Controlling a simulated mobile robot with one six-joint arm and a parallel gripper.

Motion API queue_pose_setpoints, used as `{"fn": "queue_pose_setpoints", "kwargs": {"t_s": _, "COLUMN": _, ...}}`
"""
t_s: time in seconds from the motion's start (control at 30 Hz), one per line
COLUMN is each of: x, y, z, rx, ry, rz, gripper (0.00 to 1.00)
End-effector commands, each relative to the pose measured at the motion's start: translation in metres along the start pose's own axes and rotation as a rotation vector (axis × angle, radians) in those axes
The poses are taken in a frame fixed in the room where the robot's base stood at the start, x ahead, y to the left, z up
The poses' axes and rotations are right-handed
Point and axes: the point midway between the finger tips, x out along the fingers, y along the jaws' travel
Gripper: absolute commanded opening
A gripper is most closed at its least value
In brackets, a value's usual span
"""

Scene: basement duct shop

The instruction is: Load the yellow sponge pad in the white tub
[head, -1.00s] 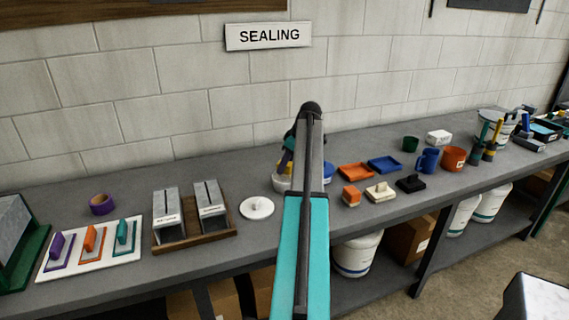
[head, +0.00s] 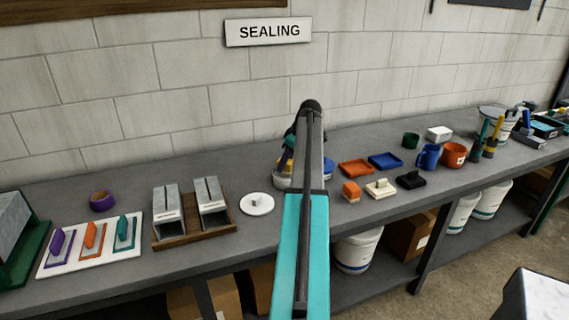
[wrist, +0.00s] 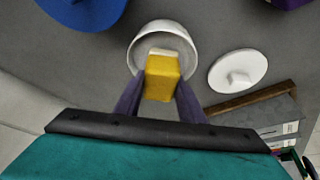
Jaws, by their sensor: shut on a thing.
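The yellow sponge pad (wrist: 162,78), with a pale layer at its far end, is held between the two dark purple fingers of my gripper (wrist: 161,88) in the wrist view. The white tub (wrist: 146,42) is a round open bowl directly behind the sponge in that view. The sponge overlaps the tub's opening; I cannot tell whether it touches the bottom. In the head view, part of the tub (head: 281,182) shows left of my arm, which hides the rest. The sponge is hardly visible there.
A white round lid (head: 257,204) lies left of the tub; it also shows in the wrist view (wrist: 237,71). A wooden rack with metal holders (head: 212,203) stands further left. A blue round thing (head: 328,168) is close right of my arm. Orange (head: 355,168) and blue trays (head: 385,161) lie beyond.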

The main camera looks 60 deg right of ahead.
Motion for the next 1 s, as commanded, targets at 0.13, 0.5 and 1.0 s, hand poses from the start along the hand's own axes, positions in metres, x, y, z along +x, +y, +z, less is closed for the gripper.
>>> {"fn": "queue_pose_setpoints", "kwargs": {"t_s": 0.13, "x": 0.0011, "y": 0.0001, "z": 0.0005, "rx": 0.000, "ry": 0.000, "rz": 0.000, "gripper": 0.18}}
{"fn": "queue_pose_setpoints", "kwargs": {"t_s": 0.5, "x": 0.0038, "y": 0.0002, "z": 0.0018, "rx": 0.000, "ry": 0.000, "rz": 0.000, "gripper": 0.18}}
{"fn": "queue_pose_setpoints", "kwargs": {"t_s": 1.0, "x": 0.0074, "y": 0.0003, "z": 0.0034, "rx": 0.000, "ry": 0.000, "rz": 0.000, "gripper": 0.18}}
